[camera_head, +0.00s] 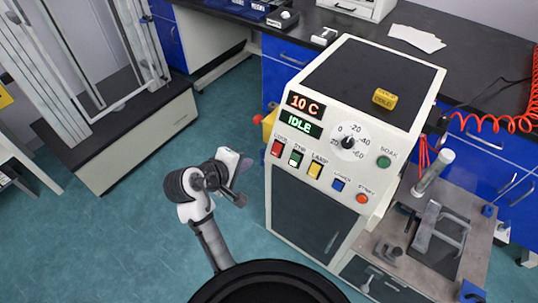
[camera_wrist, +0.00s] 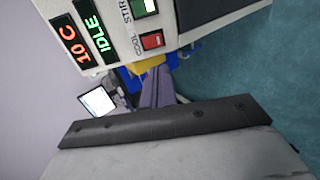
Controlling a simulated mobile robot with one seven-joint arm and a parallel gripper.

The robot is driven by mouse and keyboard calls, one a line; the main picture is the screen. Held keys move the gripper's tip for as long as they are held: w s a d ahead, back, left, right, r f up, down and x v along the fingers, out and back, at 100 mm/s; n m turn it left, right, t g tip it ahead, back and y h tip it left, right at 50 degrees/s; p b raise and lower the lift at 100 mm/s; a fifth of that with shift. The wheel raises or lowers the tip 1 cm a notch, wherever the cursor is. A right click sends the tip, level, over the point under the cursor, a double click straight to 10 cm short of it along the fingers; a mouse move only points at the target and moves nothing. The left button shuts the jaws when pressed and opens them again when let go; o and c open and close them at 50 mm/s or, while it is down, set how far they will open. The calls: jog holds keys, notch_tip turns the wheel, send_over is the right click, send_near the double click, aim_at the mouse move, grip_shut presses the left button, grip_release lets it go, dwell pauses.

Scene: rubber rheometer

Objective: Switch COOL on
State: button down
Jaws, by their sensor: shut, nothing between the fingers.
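The COOL switch is a red rocker (camera_head: 276,149) at the left end of the switch row on the white machine's sloped panel. It also shows in the wrist view as a red rocker (camera_wrist: 152,41) beside its COOL label, above my fingers. The panel displays read 10 C (camera_head: 306,105) and IDLE (camera_head: 298,123). My gripper (camera_head: 246,164) is left of the panel, apart from the switch. In the wrist view its fingers (camera_wrist: 157,76) are together and empty. Whether the rocker is tipped on or off is too small to tell.
Beside COOL are the green STIR switch (camera_head: 296,159) and the yellow LAMP switch (camera_head: 315,170). Further right are a blue button (camera_head: 338,185), an orange button (camera_head: 362,198), a dial (camera_head: 348,142) and a green SOAK button (camera_head: 383,162). Open floor lies left of the machine.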

aim_at(274, 154)
jog(key=p+x, duration=0.1)
jog(key=x, duration=1.1)
jog(key=shift+w+d+p, duration=0.1)
jog(key=shift+p, duration=0.3)
jog(key=shift+w+d+f, duration=0.3)
jog(key=shift+w+f, duration=0.1)
jog(key=shift+w+f+t+b, duration=0.1)
jog(key=shift+f+t+b, duration=0.2)
jog(key=shift+f+b, duration=0.25)
jog(key=shift+d+r, duration=0.1)
jog(key=shift+r, duration=0.3)
jog(key=shift+r+p, duration=0.1)
jog(key=shift+p, duration=0.2)
jog(key=shift+r+p, duration=0.75)
jog(key=shift+p, duration=0.15)
